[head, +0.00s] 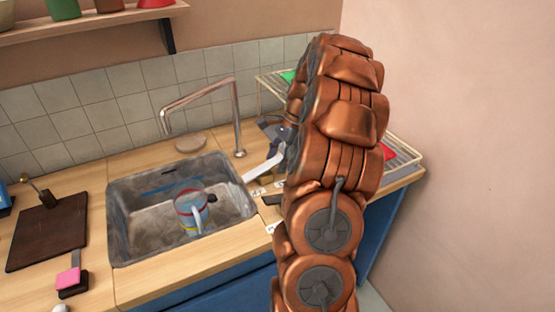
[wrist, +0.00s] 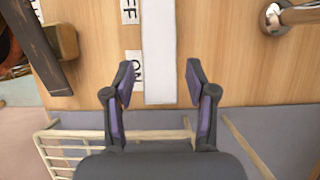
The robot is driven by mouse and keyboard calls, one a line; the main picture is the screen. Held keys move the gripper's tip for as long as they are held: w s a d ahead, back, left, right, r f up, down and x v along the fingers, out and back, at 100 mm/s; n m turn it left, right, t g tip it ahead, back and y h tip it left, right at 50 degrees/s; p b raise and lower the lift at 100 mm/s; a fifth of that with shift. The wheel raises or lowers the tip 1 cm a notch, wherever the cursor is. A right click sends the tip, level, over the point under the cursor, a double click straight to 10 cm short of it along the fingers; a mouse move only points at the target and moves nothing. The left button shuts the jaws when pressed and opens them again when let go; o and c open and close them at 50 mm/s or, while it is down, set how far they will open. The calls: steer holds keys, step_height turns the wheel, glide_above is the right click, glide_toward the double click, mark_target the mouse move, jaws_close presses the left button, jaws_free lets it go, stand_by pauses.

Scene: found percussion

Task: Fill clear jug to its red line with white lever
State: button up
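The clear jug (head: 190,212) stands in the sink, with a red band near its rim and a yellow one low down. It looks bluish; I cannot tell its water level. The white lever (head: 262,164) lies on the counter right of the sink, partly hidden by my arm. In the wrist view the lever (wrist: 158,40) points at my gripper (wrist: 161,72), its end between the two fingers. The fingers are open, with a gap on each side. An ON label (wrist: 137,70) and an OFF label (wrist: 130,12) lie left of the lever.
The metal tap (head: 237,125) arches over the sink (head: 120,220); no stream shows. A wire rack (head: 402,152) stands behind my arm at the right. A brown board (head: 45,235) lies left of the sink.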

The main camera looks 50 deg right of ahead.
jaws_close()
steer(key=shift+f, duration=0.1)
steer(key=shift+d+f+y, duration=0.1)
steer(key=shift+y, duration=0.4)
steer(key=shift+o, duration=0.6)
jaws_free()
steer(key=v, duration=1.2)
steer(key=shift+s, duration=0.3)
